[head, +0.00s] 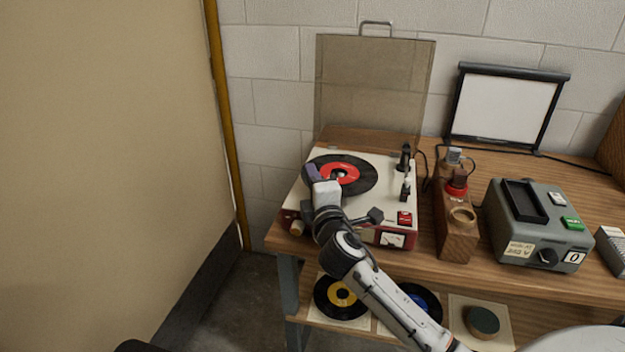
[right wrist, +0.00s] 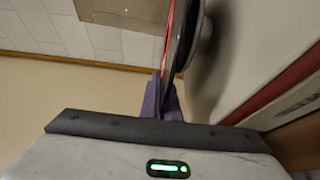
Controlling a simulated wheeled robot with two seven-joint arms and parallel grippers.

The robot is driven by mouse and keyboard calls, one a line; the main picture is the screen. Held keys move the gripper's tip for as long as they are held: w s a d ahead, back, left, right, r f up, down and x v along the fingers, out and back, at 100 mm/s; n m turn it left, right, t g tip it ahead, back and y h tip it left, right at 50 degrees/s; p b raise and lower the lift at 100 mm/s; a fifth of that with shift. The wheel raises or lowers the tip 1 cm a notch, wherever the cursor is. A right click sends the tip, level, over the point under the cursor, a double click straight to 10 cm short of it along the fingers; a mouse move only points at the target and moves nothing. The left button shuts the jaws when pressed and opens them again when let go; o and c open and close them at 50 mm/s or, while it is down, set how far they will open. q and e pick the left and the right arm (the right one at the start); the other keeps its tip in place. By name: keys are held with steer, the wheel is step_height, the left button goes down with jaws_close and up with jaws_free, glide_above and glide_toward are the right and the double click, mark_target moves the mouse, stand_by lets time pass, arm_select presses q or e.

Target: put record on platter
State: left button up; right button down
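The record (head: 363,174), black with a red label, lies over the platter of the cream and red record player on the bench. It covers the platter in the head view. In the right wrist view the record (right wrist: 172,45) shows edge-on, close against the grey platter (right wrist: 203,48); I cannot tell whether it rests fully on it. My right gripper (head: 312,173) is at the record's left edge. Its purple fingertips (right wrist: 165,100) are closed on the rim, one on each side. My left gripper is not in view.
The player's lid (head: 375,85) stands open behind. The tonearm (head: 405,175) is at the right of the deck. A wooden block (head: 457,235) and a grey device (head: 540,225) stand to the right. More records (head: 341,298) lie on the shelf below. A tan panel fills the left.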

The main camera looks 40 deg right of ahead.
steer(key=shift+f, duration=0.25)
steer(key=shift+f, duration=0.15)
steer(key=c, duration=2)
jaws_free()
